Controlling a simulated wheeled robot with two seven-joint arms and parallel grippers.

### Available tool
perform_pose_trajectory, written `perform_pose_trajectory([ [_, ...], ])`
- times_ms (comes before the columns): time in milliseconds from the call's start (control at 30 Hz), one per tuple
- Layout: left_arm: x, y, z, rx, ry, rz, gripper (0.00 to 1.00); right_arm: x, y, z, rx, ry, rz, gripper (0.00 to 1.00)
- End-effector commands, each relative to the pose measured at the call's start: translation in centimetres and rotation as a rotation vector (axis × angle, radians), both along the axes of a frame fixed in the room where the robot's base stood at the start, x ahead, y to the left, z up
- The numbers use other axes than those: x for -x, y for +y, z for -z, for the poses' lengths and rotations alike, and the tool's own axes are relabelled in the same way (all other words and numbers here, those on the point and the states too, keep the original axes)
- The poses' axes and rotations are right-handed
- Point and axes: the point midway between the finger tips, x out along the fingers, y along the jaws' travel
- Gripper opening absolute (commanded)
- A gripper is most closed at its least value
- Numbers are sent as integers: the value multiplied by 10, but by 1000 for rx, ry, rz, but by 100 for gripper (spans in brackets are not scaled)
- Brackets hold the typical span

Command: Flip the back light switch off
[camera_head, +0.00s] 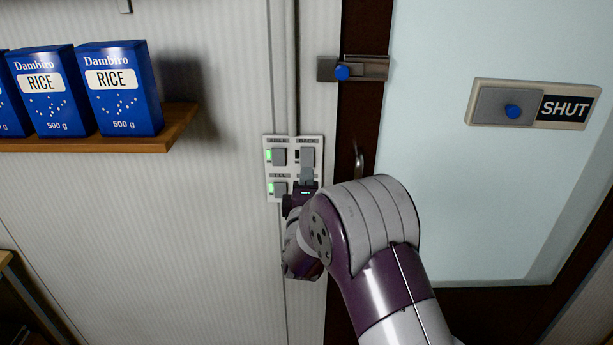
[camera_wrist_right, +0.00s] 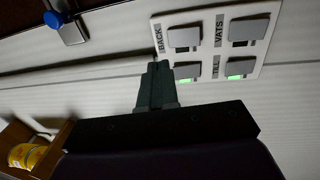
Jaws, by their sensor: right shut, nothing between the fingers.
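A pale switch panel (camera_head: 267,143) with rocker switches in two rows is on the wall left of the dark door frame. The back switch (camera_head: 307,156) is at its upper right, and its lamp window looks dark. It also shows in the right wrist view (camera_wrist_right: 185,37), beside its BACK label. My right gripper (camera_head: 306,176) is shut and empty, its fingertips just below the back switch in the head view. In the right wrist view the fingertips (camera_wrist_right: 156,66) are at the panel's edge; I cannot tell if they touch. My left gripper is not in view.
The upper-left switch (camera_head: 279,156) and the till switch (camera_head: 279,188) show green lamps. The vats switch (camera_wrist_right: 248,28) shows no green. A bolt with a blue knob (camera_head: 342,72) and a SHUT sign (camera_head: 570,109) are to the right. A shelf (camera_head: 170,128) with blue rice boxes is left.

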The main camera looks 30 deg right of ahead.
Motion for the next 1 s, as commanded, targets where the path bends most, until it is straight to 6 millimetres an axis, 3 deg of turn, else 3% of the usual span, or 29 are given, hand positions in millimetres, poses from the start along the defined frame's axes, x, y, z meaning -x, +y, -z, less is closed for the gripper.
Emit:
perform_pose_trajectory([
  [100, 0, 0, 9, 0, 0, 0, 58, 18, 12, -1, -1, -2, -2, 0],
  [300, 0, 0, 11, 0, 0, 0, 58, 36, 22, -5, 1, -1, -1, 0],
  [867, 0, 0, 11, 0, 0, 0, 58, 38, 23, -6, -2, -2, 0, 0],
  [967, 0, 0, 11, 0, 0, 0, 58, 36, 25, 3, -117, -22, -24, 0],
  [1000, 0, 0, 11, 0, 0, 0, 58, 33, 29, 19, -244, -8, -54, 0],
])
